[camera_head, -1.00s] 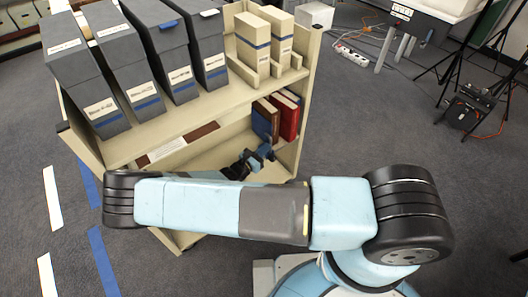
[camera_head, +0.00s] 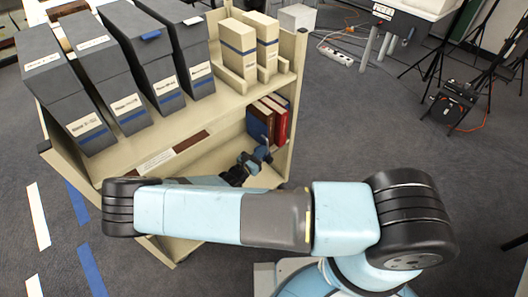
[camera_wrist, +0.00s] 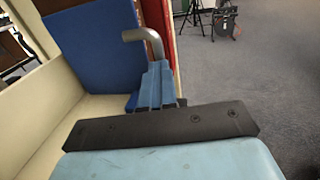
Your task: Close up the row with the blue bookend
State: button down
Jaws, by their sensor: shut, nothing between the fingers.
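The blue bookend (camera_wrist: 95,45) stands upright on the cart's lower shelf, at the left end of a short row of books. It also shows in the head view (camera_head: 257,127). A grey bent bar (camera_wrist: 146,38) beside its face runs down behind my fingers in the wrist view. My gripper (camera_head: 263,153) reaches into the lower shelf in front of the bookend, and its blue fingers (camera_wrist: 158,80) are shut and empty. I cannot tell whether they touch the bookend or bar. The red books (camera_head: 279,117) stand upright to the right of the bookend.
Grey archival boxes (camera_head: 128,75) and two cream boxes (camera_head: 238,52) stand on the cart's top shelf (camera_head: 150,153), above my gripper. The lower shelf (camera_wrist: 50,125) is bare left of the bookend. Tripod legs and a black case (camera_head: 450,106) stand at the right.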

jog(key=shift+s, duration=0.15)
jog(key=v, duration=1.4)
